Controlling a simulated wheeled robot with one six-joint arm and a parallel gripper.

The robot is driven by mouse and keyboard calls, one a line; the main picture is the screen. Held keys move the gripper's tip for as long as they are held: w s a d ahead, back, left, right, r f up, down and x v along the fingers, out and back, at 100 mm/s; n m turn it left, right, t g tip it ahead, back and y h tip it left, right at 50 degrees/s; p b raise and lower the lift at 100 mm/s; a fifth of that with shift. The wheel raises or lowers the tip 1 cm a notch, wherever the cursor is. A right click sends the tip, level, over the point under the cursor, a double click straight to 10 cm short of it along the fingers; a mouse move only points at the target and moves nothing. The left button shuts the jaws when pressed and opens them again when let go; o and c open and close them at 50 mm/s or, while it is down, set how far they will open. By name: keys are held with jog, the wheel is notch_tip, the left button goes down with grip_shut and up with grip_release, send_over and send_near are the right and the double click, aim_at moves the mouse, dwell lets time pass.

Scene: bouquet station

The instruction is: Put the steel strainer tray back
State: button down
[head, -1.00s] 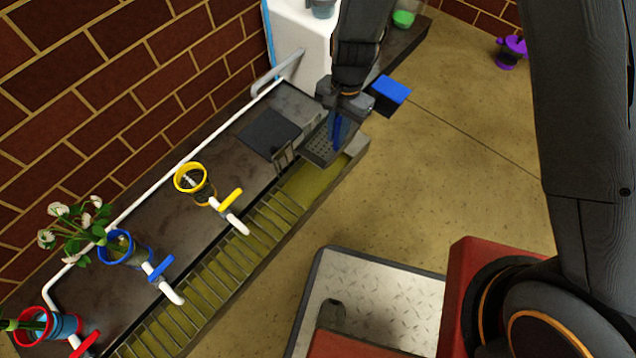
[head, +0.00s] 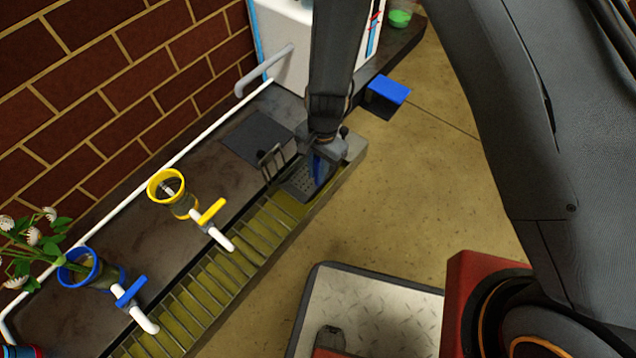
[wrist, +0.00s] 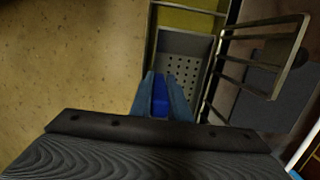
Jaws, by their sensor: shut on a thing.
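The steel strainer tray (head: 299,186) is a grey perforated pan at the far end of the yellow-bottomed trough, low at the trough's opening. Its perforated floor (wrist: 177,72) also shows in the wrist view, just beyond my fingers. My gripper (head: 319,172) has blue fingers and is shut on the tray; it also shows in the wrist view (wrist: 161,98). The exact grip point is hidden by the fingers. I cannot tell whether the tray is fully seated.
A raised wire grate section (head: 272,163) stands beside the tray. A slatted grate (head: 215,280) covers the nearer trough. Yellow (head: 172,190) and blue (head: 88,270) cups with valves stand on the counter. A blue pedal-like block (head: 389,90) is beyond.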

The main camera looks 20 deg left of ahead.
aim_at(317, 186)
notch_tip(317, 186, down, 6)
jog(key=b, duration=0.3)
jog(key=shift+r, duration=0.25)
jog(key=c, duration=2.1)
grip_release()
jog(key=shift+f, duration=0.2)
jog(key=shift+o, duration=0.6)
jog(key=shift+r, duration=0.1)
